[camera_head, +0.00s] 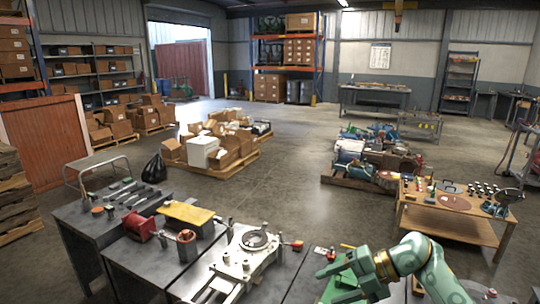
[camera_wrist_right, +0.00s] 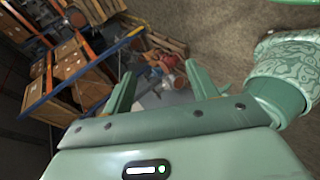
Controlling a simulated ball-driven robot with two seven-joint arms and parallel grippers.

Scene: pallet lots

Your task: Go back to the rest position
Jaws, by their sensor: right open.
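My right gripper (camera_head: 328,284) is pale green and comes in from the lower right of the head view, over the near workbench (camera_head: 294,284). In the right wrist view my right gripper (camera_wrist_right: 160,88) has its two fingers well apart, with nothing between them. That view looks tilted across the room, at shelving and floor. My left gripper is in neither view.
The near benches hold a white machine fixture (camera_head: 249,250), a yellow plate (camera_head: 188,213) and a red vise (camera_head: 139,227). A wooden table (camera_head: 452,225) with small parts stands right. Pallets of boxes (camera_head: 235,140) and machinery (camera_head: 372,163) stand beyond open floor (camera_head: 285,190).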

